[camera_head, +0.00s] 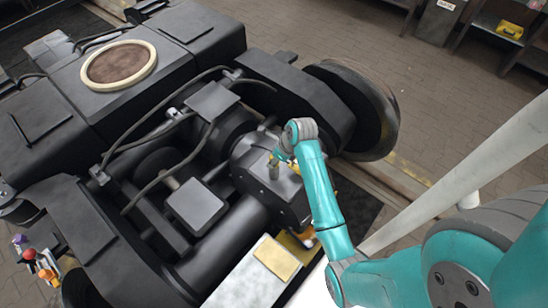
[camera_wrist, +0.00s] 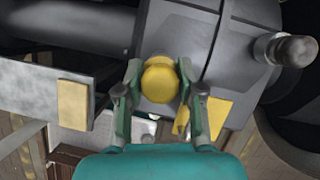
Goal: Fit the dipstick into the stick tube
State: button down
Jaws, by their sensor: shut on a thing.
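The dipstick's yellow round head (camera_wrist: 160,80) is between the two fingers of my gripper (camera_wrist: 160,88) in the wrist view, and the fingers are closed on it. The rest of the dipstick is hidden behind the head. In the head view my gripper (camera_head: 280,158) is over the dark gearbox housing. A short grey upright stub (camera_head: 273,172), which looks like the stick tube, shows right below the yellow there. I cannot tell whether the rod is inside it or in front of it. In the wrist view the area under the yellow head is hidden.
A grey cylindrical fitting (camera_wrist: 292,50) sticks out at the right in the wrist view. A big wheel (camera_head: 365,110) stands behind my arm. A pale tray (camera_head: 240,285) with a yellow pad (camera_head: 277,257) lies at the front. Hoses and frame beams fill the left.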

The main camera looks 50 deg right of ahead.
jog(key=c, duration=0.6)
grip_release()
jog(key=shift+c, duration=0.2)
jog(key=v, duration=1.2)
